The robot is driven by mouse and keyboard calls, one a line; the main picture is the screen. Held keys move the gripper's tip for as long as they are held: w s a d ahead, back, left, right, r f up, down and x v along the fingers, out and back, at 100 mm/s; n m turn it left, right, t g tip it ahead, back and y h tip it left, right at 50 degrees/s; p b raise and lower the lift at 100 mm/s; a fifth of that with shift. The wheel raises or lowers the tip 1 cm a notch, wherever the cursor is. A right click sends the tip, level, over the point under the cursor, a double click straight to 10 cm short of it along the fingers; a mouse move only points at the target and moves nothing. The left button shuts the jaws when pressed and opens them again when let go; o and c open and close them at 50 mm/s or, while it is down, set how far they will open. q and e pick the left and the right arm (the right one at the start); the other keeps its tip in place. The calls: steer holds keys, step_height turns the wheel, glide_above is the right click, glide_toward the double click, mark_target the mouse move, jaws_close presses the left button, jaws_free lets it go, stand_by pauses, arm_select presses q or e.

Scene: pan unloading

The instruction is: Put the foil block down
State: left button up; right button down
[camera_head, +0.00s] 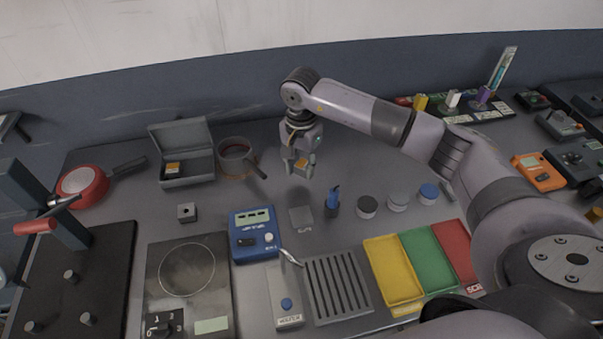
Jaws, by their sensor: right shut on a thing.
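My right gripper (298,170) points down above the back middle of the bench. It is shut on a small block with an orange-yellow face (302,163), taken to be the foil block; the fingers hide most of it. The block appears to be held above the bench top. A flat grey square pad (301,218) lies on the bench in front of the gripper. My left gripper is not in view.
A red-brown pan (238,150) stands left of the gripper, its handle pointing towards the pad. An open grey box (187,182) holds another orange-marked item.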

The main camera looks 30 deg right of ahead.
mark_target(302, 175)
step_height(302, 175, down, 4)
steer(key=shift+r+p, duration=0.25)
steer(key=shift+p, duration=0.3)
steer(key=shift+f, duration=0.3)
steer(key=shift+f, duration=0.1)
steer(key=shift+f+b, duration=0.1)
steer(key=shift+b, duration=0.2)
steer(key=c, duration=1.2)
jaws_free()
